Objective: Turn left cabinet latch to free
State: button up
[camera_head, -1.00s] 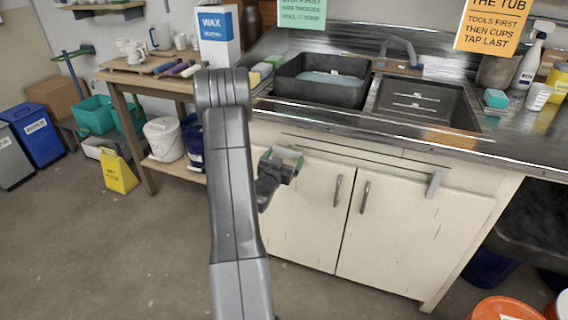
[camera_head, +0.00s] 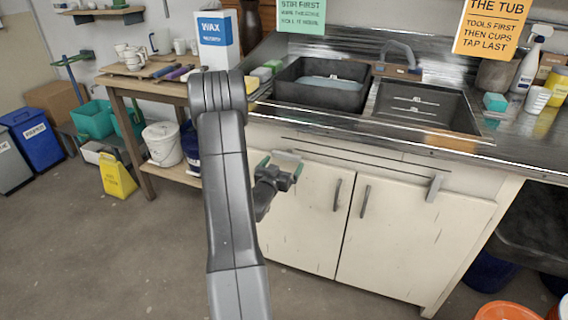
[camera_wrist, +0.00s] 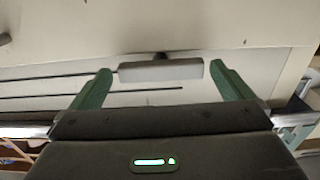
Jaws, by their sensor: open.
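The left cabinet latch (camera_head: 288,155) is a pale grey bar on the panel above the left cabinet door (camera_head: 305,215). It lies roughly level in the wrist view (camera_wrist: 160,71), with a dark pivot at its middle. My gripper (camera_head: 280,165) is at the latch, its green-tipped fingers apart. In the wrist view, the latch spans most of the gap between the two fingers, one near each end. The left fingertip is very near the bar's end; I cannot tell whether they touch.
The right latch (camera_head: 435,187) hangs upright over the right cabinet door (camera_head: 405,245). Two door handles stand near the middle seam. The steel counter (camera_head: 380,130) overhangs above the gripper. A wooden table (camera_head: 150,90) with buckets beneath stands to the left.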

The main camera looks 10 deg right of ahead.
jog(key=v, duration=1.2)
jog(key=shift+b, duration=0.35)
jog(key=shift+w, duration=0.15)
jog(key=p+x, duration=0.1)
jog(key=x, duration=1.2)
jog(key=shift+d, duration=0.1)
jog(key=shift+w+d, duration=0.15)
jog(key=shift+w, duration=0.2)
jog(key=shift+s+m+p, duration=0.1)
jog(key=shift+m+p, duration=0.3)
jog(key=shift+m, duration=0.1)
